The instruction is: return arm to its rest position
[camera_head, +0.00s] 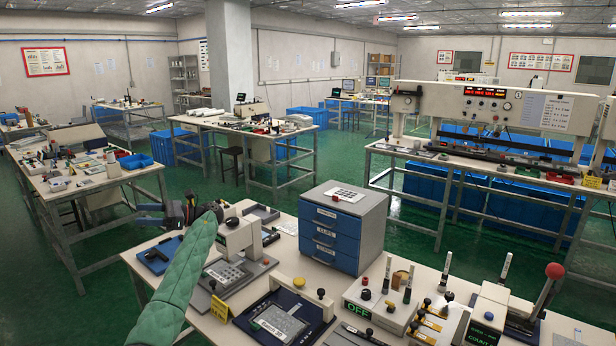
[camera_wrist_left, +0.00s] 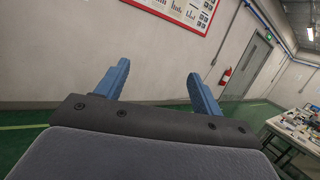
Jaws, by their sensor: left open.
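My left arm (camera_head: 185,270), in a green padded sleeve, rises from the bottom left of the head view and passes in front of the left part of the near bench. My left gripper (camera_head: 148,214) is at its upper end, with the fingers toward the left, above the bench's far left edge. In the left wrist view the two blue fingers (camera_wrist_left: 160,88) are wide apart with nothing between them. They face a wall with a red-framed poster (camera_wrist_left: 185,8). My right gripper is not in either view.
The near bench (camera_head: 285,243) holds a grey press (camera_head: 240,235), a blue drawer cabinet (camera_head: 340,230), a dark fixture with a film (camera_head: 280,322) and a control box reading OFF (camera_head: 365,308). A red-knobbed lever (camera_head: 554,271) stands at the right. Green floor (camera_head: 100,255) lies open beyond the gripper.

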